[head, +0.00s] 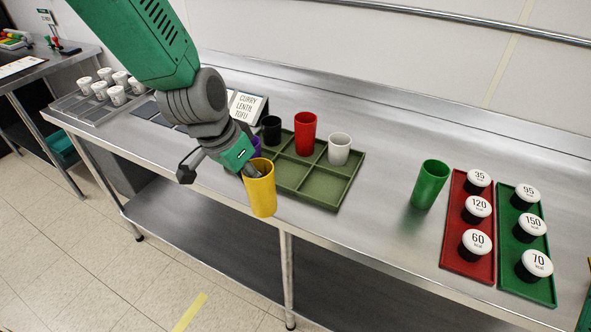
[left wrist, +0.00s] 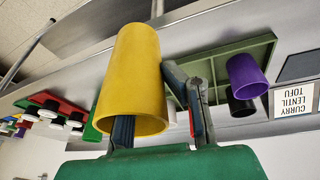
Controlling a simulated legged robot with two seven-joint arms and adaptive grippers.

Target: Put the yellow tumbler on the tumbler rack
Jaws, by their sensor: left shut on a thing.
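The yellow tumbler (head: 261,192) is held by my left gripper (head: 248,170), roughly upright with a slight tilt. It appears in front of the rack, over the counter's front edge. In the left wrist view, the yellow tumbler (left wrist: 133,75) sits at the fingers of my left gripper (left wrist: 155,115). The green tumbler rack (head: 318,186) has square compartments. Black (head: 271,130), red (head: 305,133) and white (head: 339,149) tumblers stand in its back part. A purple tumbler (head: 256,146) is mostly hidden behind my gripper; it shows better in the left wrist view (left wrist: 247,76). My right gripper is not in view.
A green tumbler (head: 430,185) stands alone on the counter, right of the rack. Red (head: 451,232) and green (head: 507,252) trays with white-lidded jars are farther right. A menu sign (head: 247,107) stands behind my wrist. White cups sit on a grey tray (head: 96,112) at the left.

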